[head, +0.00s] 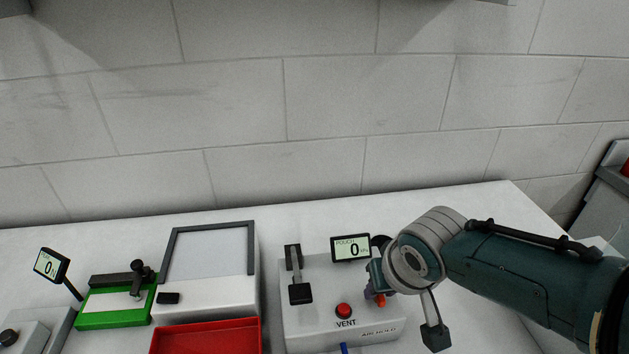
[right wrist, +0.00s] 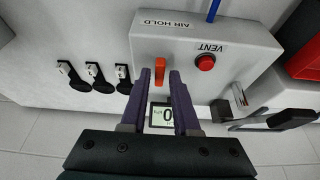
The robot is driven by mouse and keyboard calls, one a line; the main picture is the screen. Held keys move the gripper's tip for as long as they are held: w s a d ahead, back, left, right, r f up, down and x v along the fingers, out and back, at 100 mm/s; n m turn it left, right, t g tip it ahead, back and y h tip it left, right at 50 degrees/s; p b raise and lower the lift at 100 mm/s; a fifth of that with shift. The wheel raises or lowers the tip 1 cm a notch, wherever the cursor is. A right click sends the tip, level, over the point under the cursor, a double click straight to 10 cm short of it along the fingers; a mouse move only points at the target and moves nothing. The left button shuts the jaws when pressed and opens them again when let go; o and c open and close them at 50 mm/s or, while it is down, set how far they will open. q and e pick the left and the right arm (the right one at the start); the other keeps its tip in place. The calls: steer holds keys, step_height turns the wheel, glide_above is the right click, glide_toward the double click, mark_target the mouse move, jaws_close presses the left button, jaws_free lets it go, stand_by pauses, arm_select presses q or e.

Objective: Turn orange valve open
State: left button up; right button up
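The orange valve (right wrist: 159,71) is a small bar handle on the face of the white air hold box (right wrist: 178,45). Its orange tip also shows in the head view (head: 380,300), low beside my right gripper (head: 376,284). In the right wrist view my right gripper (right wrist: 161,78) has two purple fingers, one on each side of the handle, with a narrow gap visible at both sides. It looks open; contact with the handle cannot be made out. My left gripper is not in view.
The box carries a red VENT button (head: 344,310), a pouch display (head: 351,248) reading 0 and a black lever (head: 300,292). A red tray (head: 205,337) and green fixture (head: 114,308) stand to the left. Several black hook-like parts (right wrist: 98,78) lie beside the box.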

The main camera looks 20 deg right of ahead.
steer(key=shift+o, duration=1)
steer(key=shift+r, duration=0.15)
steer(key=d+p+v, duration=0.1)
steer(key=p+v, duration=0.5)
steer(key=v, duration=0.3)
steer(key=shift+s+a+r, duration=0.15)
steer(key=shift+a+r, duration=0.15)
steer(key=shift+a, duration=0.2)
